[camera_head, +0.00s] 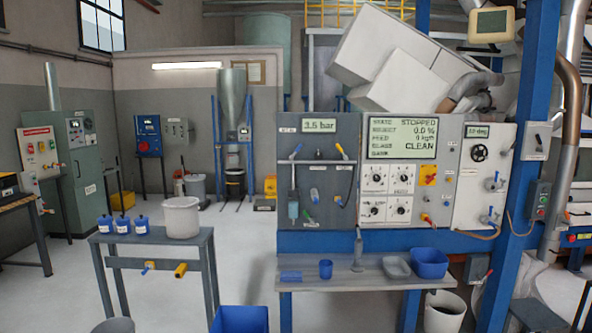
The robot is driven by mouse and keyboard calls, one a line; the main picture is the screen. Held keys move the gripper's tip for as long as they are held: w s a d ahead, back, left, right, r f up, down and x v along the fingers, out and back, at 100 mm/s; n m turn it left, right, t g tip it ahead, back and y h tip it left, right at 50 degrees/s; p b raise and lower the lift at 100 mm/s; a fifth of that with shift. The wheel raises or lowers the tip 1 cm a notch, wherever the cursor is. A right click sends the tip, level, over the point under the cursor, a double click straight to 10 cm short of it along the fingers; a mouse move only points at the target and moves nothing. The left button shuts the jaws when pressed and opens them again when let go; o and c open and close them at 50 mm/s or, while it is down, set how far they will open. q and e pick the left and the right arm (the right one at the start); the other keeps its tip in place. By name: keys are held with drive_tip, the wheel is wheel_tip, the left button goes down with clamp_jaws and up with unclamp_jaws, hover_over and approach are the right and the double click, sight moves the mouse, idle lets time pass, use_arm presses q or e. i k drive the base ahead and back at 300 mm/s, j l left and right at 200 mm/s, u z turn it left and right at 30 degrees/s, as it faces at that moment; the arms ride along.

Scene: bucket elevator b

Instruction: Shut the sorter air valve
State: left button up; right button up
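A grey air panel (318,185) stands in the middle, with a small display (320,126) that reads about 3.5 bar. Under the display are a valve with a blue handle (297,151) on the left and a valve with a yellow handle (341,150) on the right. Both handles look slanted. Their labels are too small to read, so I cannot tell which is the sorter air valve. To the right, the sorter's control panel (401,182) has a screen (403,137) that reads STOPPED and CLEAN. Neither of my grippers is in view.
A shelf (350,283) below the panels holds a blue cup (325,269), a blue bin (430,262) and a grey tray (396,266). A side table (150,240) stands at left with a grey bucket (181,217). A blue post (530,150) rises at right. Open floor lies at left.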

sight(291, 157)
drive_tip(key=i, duration=0.55)
drive_tip(key=i+z, duration=0.25)
drive_tip(key=i, duration=0.5)
drive_tip(key=i+j+z, duration=0.15)
drive_tip(key=i+z, duration=0.15)
drive_tip(key=i, duration=0.45)
